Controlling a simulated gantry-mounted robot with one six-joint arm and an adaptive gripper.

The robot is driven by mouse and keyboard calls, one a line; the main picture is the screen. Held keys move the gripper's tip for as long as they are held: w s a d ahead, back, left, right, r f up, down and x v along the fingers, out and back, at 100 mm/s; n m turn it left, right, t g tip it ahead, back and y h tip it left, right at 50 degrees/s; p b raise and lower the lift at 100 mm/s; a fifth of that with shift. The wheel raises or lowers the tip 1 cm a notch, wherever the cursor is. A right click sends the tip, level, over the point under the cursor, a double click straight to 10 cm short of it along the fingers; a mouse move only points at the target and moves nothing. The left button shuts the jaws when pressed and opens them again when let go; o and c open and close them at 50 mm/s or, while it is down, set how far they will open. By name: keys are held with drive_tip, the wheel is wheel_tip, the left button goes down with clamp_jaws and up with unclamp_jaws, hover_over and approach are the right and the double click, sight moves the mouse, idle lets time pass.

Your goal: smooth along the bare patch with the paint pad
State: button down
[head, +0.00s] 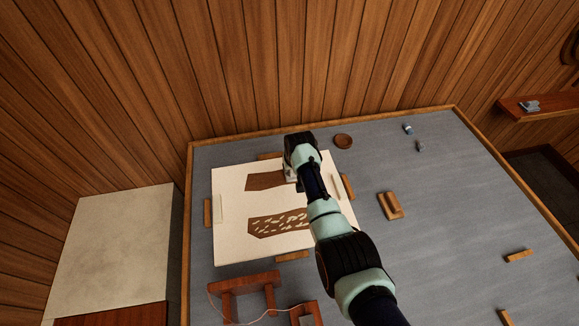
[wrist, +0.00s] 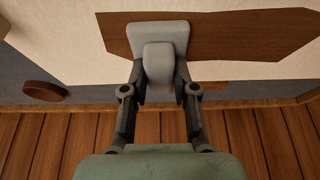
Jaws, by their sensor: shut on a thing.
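The paint pad is a pale grey rectangular plate with a rounded grey handle (wrist: 158,66). My gripper (wrist: 160,82) is shut on that handle, a finger on each side. In the wrist view the pad (wrist: 158,32) lies over the left end of the plain brown bare patch (wrist: 225,46); I cannot tell whether it touches. In the head view the bare patch (head: 264,181) is on the upper part of a cream panel (head: 232,239), and my gripper (head: 291,174) is at its right end, hiding most of the pad. A second brown patch with pale flecks (head: 280,222) lies below.
Small wooden blocks (head: 207,212) edge the panel. A round brown dish (head: 343,141) and a wooden block (head: 390,206) stand right of it on the grey table (head: 455,215). A reddish wooden stand (head: 245,284) is in front. A plank wall (head: 290,60) rises behind.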

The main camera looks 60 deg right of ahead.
drive_tip(key=shift+s+d, duration=1.35)
drive_tip(key=shift+s, duration=0.15)
drive_tip(key=shift+w, duration=0.1)
drive_tip(key=shift+w+a, duration=1.4)
drive_tip(key=shift+w, duration=0.05)
drive_tip(key=shift+w+a, duration=1.35)
drive_tip(key=shift+w, duration=0.15)
